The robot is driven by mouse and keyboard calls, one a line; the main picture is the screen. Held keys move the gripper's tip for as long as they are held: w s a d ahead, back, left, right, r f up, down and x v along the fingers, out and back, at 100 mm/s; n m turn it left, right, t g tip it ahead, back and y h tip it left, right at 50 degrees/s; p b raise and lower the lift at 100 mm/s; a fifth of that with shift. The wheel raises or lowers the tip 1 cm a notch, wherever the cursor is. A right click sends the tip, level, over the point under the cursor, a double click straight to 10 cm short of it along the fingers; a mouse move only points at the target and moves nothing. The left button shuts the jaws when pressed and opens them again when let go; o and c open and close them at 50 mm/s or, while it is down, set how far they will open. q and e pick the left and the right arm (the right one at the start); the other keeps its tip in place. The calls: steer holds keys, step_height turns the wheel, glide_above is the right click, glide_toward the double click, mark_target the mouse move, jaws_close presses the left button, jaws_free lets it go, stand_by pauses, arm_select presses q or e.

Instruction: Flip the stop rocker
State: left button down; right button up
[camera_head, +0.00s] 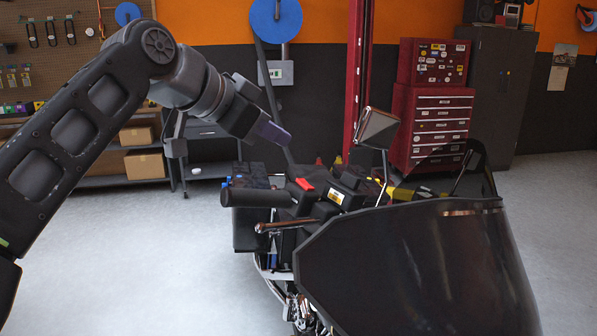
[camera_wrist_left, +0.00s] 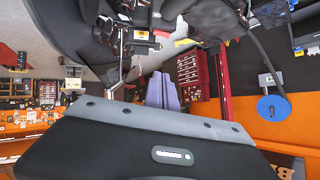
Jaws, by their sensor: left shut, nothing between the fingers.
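The red rocker (camera_head: 304,184), which I take as the stop rocker, sits on top of the black switch housing by the motorcycle's handlebar grip (camera_head: 256,198) in the head view. I cannot tell which way it is tipped. My left gripper (camera_head: 273,133) is shut and empty, above and a little left of the rocker, clearly apart from it. Its purple-grey fingers (camera_wrist_left: 162,91) lie together in the left wrist view. My right gripper is not in view.
A mirror (camera_head: 377,128) stands up right of the rocker. A brake lever (camera_head: 285,227) lies in front of the grip. The dark fairing (camera_head: 415,265) fills the lower right. A red tool chest (camera_head: 431,125) stands behind. Open floor (camera_head: 160,265) lies to the left.

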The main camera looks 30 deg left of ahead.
arm_select(q)
steer(key=p, duration=0.1)
glide_above(298, 186)
steer(key=d, duration=0.1)
steer(key=f, duration=0.5)
steer(key=shift+w+d, duration=0.1)
steer(key=shift+d, duration=0.1)
steer(key=f, duration=0.1)
steer(key=a+f, duration=0.1)
steer(key=f, duration=0.1)
steer(key=shift+f, duration=0.1)
steer(key=shift+a+f, duration=0.15)
steer(key=shift+f, duration=0.35)
